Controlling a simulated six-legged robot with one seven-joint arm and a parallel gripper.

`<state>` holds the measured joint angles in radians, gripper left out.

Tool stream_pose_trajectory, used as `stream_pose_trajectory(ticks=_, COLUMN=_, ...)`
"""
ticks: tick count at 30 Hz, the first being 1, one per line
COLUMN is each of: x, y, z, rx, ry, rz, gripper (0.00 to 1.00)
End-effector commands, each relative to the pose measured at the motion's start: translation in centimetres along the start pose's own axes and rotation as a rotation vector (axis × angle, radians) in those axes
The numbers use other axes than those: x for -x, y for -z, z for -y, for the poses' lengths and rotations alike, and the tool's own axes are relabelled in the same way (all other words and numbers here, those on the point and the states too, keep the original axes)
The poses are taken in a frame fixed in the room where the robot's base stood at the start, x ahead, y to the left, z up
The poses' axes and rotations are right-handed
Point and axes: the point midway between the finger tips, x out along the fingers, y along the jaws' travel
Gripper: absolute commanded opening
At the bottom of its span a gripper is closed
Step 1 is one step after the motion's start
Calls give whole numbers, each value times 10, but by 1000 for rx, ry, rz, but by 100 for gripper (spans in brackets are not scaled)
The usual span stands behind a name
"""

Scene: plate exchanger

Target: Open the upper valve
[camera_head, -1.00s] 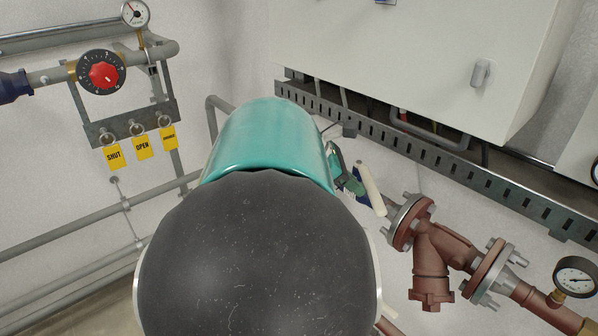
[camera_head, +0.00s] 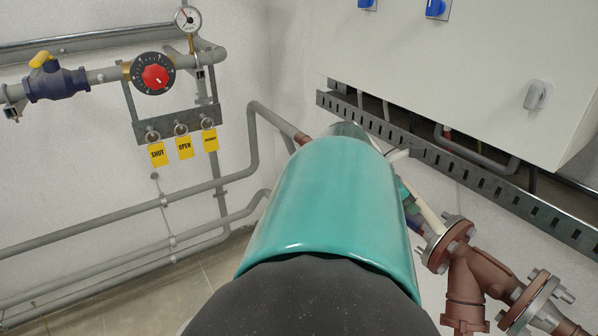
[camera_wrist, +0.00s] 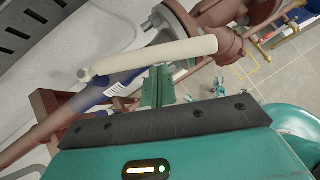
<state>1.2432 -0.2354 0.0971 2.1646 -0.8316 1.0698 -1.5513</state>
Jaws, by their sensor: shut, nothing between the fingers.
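A cream lever handle (camera_wrist: 150,55) crosses the wrist view, with a dark blue valve body (camera_wrist: 108,90) on a brown pipe behind it. My gripper (camera_wrist: 158,76) is shut and empty, its green fingertips close under the lever's middle; I cannot tell if they touch it. In the head view, the lever (camera_head: 429,214) shows beside my arm, which hides most of the gripper and part of the valve. Another blue valve (camera_head: 57,84) with a yellow handle (camera_head: 42,60) is on the upper left wall pipe. The frames do not settle which is the upper valve.
A brown flanged pipe fitting (camera_head: 470,275) stands right of the lever. A white cabinet (camera_head: 460,75) and slotted metal rail (camera_head: 460,165) are above. A red dial (camera_head: 154,76), gauge (camera_head: 188,19) and yellow tags (camera_head: 185,147) are at left. Floor (camera_head: 190,285) shows at lower left.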

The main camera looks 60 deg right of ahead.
Motion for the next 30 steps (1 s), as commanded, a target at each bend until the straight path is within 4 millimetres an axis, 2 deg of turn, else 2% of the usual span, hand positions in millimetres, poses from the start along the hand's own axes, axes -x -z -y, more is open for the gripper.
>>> stream_pose_trajectory(ticks=12, x=-28, y=-28, z=8, rx=208, ry=-209, rz=0, gripper=0)
stream_pose_trajectory(ticks=30, x=-38, y=-39, z=8, rx=202, ry=-201, rz=2, gripper=0)
